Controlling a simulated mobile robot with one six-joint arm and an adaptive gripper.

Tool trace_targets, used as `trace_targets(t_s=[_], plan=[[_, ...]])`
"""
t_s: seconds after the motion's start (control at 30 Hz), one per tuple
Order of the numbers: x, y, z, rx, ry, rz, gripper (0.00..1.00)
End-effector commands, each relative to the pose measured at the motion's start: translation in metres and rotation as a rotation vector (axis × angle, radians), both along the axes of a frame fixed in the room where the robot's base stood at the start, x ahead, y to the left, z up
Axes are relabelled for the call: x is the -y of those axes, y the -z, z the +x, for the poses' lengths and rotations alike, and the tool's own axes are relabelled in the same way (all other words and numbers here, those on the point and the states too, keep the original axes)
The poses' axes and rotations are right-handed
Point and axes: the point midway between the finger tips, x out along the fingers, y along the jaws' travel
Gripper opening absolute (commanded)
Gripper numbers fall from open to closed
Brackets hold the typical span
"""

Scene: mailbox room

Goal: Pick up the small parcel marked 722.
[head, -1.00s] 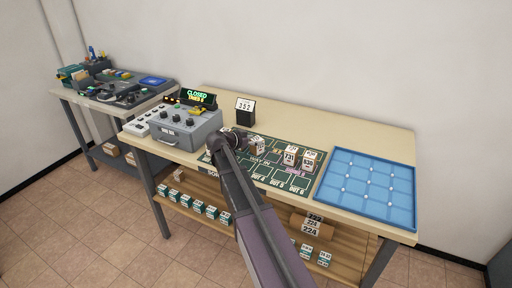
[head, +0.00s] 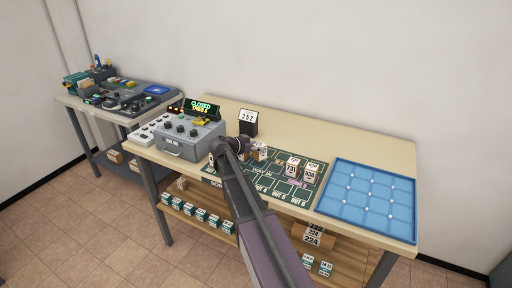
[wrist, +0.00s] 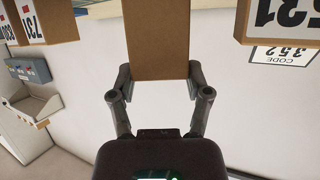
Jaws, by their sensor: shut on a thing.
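My gripper (head: 246,147) is over the left part of the dark green sorting mat (head: 275,199). In the wrist view my gripper (wrist: 155,82) is shut on a small brown parcel (wrist: 160,38), which sits between its two fingers. The side of this parcel facing the camera is plain, so its number is hidden and I cannot tell whether it is 722. In the head view a small parcel (head: 260,151) shows beside the gripper; I cannot tell if it is the held one. Two parcels, 731 (head: 293,165) and one resembling 430 (head: 311,172), stand on the mat to the right.
A grey control box (head: 178,140) with a CLOSED display (head: 201,107) stands at the left. A black stand with a 352 card (head: 248,121) is behind the mat. A blue gridded tray (head: 368,200) lies at the right. Several parcels sit on the shelf below.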

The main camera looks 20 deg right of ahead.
Motion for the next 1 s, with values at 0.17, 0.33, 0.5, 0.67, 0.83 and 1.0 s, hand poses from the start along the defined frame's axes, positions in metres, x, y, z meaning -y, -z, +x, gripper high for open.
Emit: trace_targets(t_s=[0.17,0.33,0.5,0.67,0.83,1.0], plan=[[-0.013,-0.009,-0.03,0.001,-0.001,-0.001,0.11],[-0.031,-0.013,-0.067,0.001,-0.001,-0.001,0.11],[-0.048,-0.016,-0.099,0.0,-0.001,-0.001,0.11],[-0.061,-0.019,-0.122,0.0,-0.001,-0.001,0.11],[-0.068,-0.02,-0.136,0.0,0.001,-0.001,0.11],[-0.072,-0.021,-0.142,0.0,0.001,-0.001,0.11]])
